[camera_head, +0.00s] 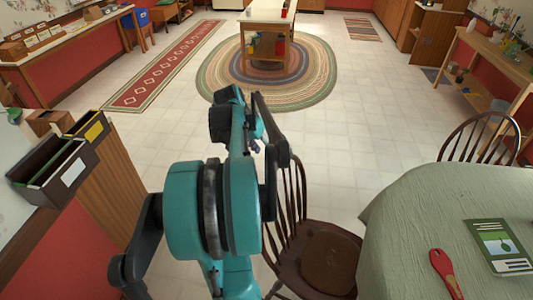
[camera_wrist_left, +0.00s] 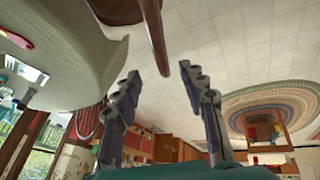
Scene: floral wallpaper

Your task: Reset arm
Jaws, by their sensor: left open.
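My left arm is raised in the middle of the head view, and the left gripper (camera_head: 257,143) shows small at its far end, partly hidden by the arm's dark links. In the left wrist view the left gripper (camera_wrist_left: 159,74) has its two fingers spread well apart with nothing held between them. A brown chair part (camera_wrist_left: 152,32) shows beyond the fingertips in that view. My right gripper is in neither view.
A wooden chair (camera_head: 315,257) stands close right of my arm, beside a green-clothed table (camera_head: 415,220) with a red utensil (camera_head: 444,272) and a green book (camera_head: 499,247). Dark file boxes (camera_head: 52,175) stand at left. Tiled floor (camera_head: 370,130) is open ahead.

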